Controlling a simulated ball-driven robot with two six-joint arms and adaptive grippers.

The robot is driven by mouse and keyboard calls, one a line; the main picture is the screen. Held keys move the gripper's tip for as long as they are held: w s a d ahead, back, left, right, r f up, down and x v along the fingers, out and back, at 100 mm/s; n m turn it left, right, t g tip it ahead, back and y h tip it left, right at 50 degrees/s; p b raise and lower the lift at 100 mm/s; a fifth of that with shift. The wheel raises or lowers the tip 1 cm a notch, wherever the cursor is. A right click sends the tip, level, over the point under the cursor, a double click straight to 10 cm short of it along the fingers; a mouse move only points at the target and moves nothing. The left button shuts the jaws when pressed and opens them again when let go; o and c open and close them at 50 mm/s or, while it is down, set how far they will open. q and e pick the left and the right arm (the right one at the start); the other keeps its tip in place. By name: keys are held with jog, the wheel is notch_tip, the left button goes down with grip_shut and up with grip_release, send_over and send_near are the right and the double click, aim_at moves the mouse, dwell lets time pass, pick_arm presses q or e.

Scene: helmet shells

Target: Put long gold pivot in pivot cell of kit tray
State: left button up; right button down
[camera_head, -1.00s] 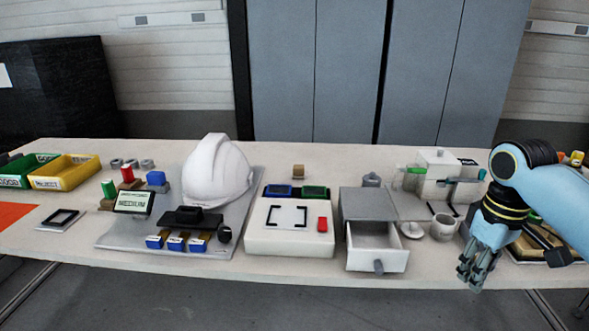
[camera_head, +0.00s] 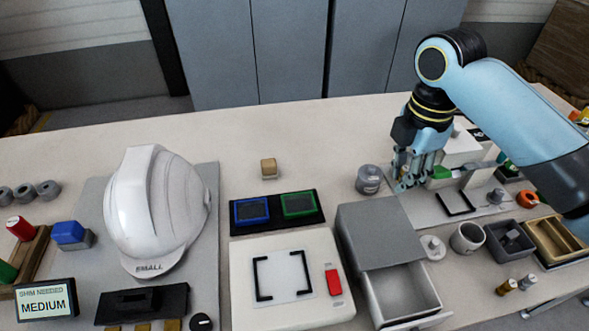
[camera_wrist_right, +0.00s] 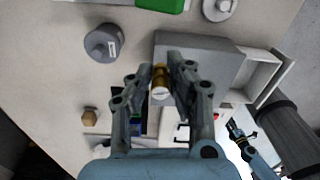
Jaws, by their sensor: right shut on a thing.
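My right gripper (camera_head: 413,178) is above the grey board at the right of the table. In the right wrist view its fingers (camera_wrist_right: 167,75) are shut on a gold cylinder with a pale end (camera_wrist_right: 160,82), which looks like the long gold pivot. A divided tan tray (camera_head: 558,240), perhaps the kit tray, lies at the right edge; I cannot tell which cell is for the pivot. Part of what looks like my left gripper (camera_wrist_right: 238,133) shows small in the wrist view, its jaws unclear.
An open-drawer grey box (camera_head: 378,232), a cup (camera_head: 467,238) and a dark bin (camera_head: 510,241) stand near the right front. A grey canister (camera_head: 368,179) is left of my gripper.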

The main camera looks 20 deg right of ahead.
jog(key=b, duration=0.1)
send_over(342, 191)
notch_tip(342, 191, down, 7)
jog(key=shift+r, duration=0.1)
jog(key=shift+f, duration=2.05)
jog(key=shift+f, duration=0.1)
jog(key=c, duration=1.3)
grip_release()
jog(key=shift+o, duration=0.2)
